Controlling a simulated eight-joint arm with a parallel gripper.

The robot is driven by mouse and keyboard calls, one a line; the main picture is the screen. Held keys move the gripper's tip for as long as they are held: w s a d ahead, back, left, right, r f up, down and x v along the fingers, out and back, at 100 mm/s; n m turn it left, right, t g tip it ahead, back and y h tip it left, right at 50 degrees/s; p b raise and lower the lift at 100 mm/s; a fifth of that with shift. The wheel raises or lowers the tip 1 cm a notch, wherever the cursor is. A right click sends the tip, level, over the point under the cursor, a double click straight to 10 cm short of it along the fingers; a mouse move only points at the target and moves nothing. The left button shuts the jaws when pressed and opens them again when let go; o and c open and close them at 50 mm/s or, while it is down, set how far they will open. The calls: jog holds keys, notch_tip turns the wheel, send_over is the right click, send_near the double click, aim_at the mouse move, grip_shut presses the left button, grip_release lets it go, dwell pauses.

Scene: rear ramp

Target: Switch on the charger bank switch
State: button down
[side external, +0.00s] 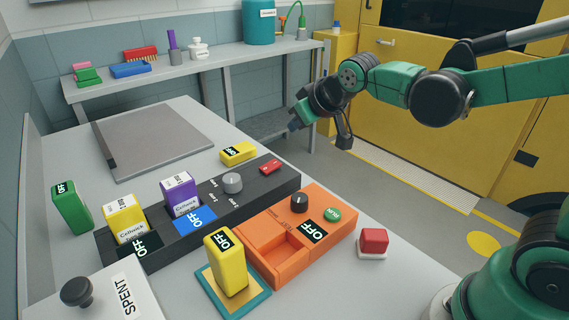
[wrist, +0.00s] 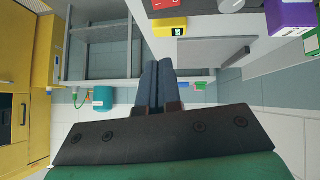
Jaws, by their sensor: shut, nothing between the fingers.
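The charger bank (side external: 262,189) is a long black unit on the bench in the side external view. A red rocker-like switch (side external: 270,167) sits at its far right end, and a grey knob (side external: 232,183) is beside it. A yellow battery (side external: 124,219) and a purple battery (side external: 180,194) stand in it, with displays in front reading OFF. My gripper (side external: 293,126) is in the air beyond the bank's far right end, apart from it. In the wrist view my gripper (wrist: 158,64) has its fingers together and holds nothing. The switch is not clear in the wrist view.
An orange unit (side external: 262,246) with a dark knob and green RUN button is nearby. A yellow block (side external: 238,153) lies behind the bank; another (side external: 231,263) stands on a teal-edged pad. A red button (side external: 374,241) is at right. A grey plate (side external: 150,140) lies at the back.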

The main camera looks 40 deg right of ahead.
dwell(0.3)
send_over(275, 161)
jog(key=s, duration=0.2)
jog(key=f, duration=0.7)
jog(key=shift+w+a, duration=0.1)
jog(key=shift+a, duration=0.25)
notch_tip(275, 161, down, 2)
jog(key=shift+d+f, duration=0.15)
jog(key=shift+f, duration=0.1)
jog(key=shift+d+f, duration=0.1)
jog(key=shift+f, duration=0.65)
jog(key=shift+d+f, duration=0.1)
jog(key=shift+f, duration=0.15)
